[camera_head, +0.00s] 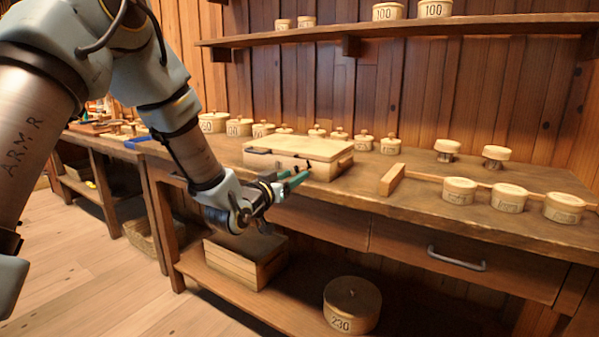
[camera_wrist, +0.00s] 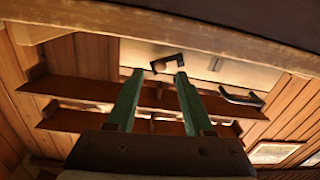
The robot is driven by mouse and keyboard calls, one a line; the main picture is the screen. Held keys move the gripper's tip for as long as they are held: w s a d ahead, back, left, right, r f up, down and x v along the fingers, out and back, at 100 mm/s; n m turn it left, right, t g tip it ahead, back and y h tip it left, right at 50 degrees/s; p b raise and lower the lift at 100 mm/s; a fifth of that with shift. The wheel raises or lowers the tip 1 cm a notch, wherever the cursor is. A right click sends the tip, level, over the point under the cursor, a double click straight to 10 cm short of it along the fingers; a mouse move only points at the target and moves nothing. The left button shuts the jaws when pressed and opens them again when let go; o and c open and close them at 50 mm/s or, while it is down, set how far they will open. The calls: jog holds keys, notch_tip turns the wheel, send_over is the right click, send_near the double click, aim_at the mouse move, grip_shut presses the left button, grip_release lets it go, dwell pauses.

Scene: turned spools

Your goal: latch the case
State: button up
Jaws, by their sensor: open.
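The case (camera_head: 335,168) is a pale wooden box on the workbench, with its lid (camera_head: 310,146) down; I cannot tell if it is fully flush. A dark latch piece (camera_wrist: 168,63) shows on its front in the wrist view. A dark handle (camera_wrist: 242,95) sits to the right of it there. My gripper (camera_head: 301,174) is in front of the case, its green fingers pointing at the front face. In the wrist view the gripper (camera_wrist: 160,75) is open and empty, the latch just beyond and between its fingertips. Contact cannot be told.
Several round lidded boxes (camera_head: 459,190) stand on the bench to the right, with more behind the case. A wooden block (camera_head: 392,179) lies right of the case. A shelf (camera_head: 430,28) runs above. A crate (camera_head: 240,262) and a round box (camera_head: 352,303) sit below the bench.

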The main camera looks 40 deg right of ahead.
aim_at(301, 171)
jog(key=shift+x, duration=1.9)
jog(key=shift+c, duration=0.4)
grip_shut()
